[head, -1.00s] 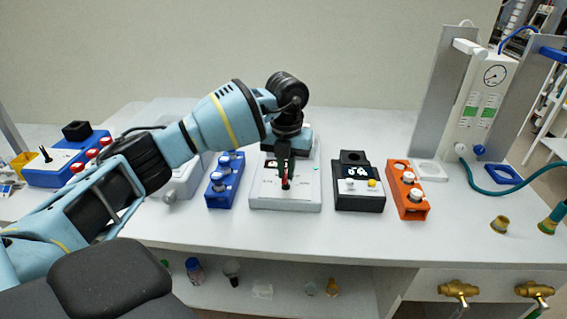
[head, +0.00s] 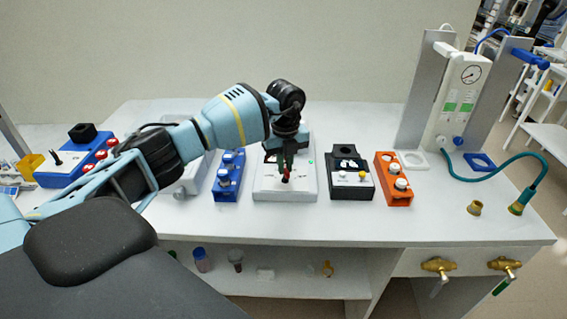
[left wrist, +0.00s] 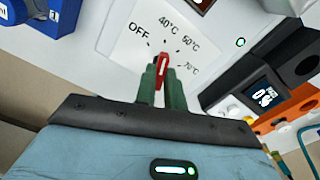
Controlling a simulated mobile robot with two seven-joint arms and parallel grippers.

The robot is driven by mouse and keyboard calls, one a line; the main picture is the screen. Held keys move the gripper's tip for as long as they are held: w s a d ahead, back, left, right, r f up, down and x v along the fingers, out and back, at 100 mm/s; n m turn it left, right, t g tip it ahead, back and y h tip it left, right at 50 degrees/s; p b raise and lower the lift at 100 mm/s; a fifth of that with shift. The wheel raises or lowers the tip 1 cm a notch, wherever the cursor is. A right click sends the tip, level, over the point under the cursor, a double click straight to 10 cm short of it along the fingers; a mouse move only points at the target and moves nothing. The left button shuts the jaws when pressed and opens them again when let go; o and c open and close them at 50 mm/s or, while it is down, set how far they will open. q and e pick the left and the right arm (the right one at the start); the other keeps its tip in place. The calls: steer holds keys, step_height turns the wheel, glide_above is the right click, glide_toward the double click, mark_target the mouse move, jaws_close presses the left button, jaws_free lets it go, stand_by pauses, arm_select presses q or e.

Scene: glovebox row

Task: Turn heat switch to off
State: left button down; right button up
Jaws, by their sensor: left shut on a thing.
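The heat switch is a small red knob (left wrist: 162,72) on a white panel (left wrist: 125,40) marked OFF, 40°C, a middle temperature and 70°C. In the left wrist view it points up, roughly toward the 40°C mark and right of OFF. My left gripper (left wrist: 162,84) is shut on the knob, its green fingertips on either side. In the head view the white device (head: 268,191) stands mid-bench, and my left gripper (head: 286,172) reaches down over it, hiding part of its back. A small green light (left wrist: 240,42) shows on the panel. My right gripper is not in view.
A blue vial rack (head: 228,178) stands left of the device. A black device with a display (head: 348,190) and an orange rack (head: 393,190) stand close on the right. The front strip of the bench (head: 290,222) is clear.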

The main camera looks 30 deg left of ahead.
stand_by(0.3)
arm_select(q)
steer(key=c, duration=1.5)
jaws_free()
steer(key=shift+r, duration=0.1)
step_height(320, 180, up, 8)
steer(key=shift+f, duration=0.15)
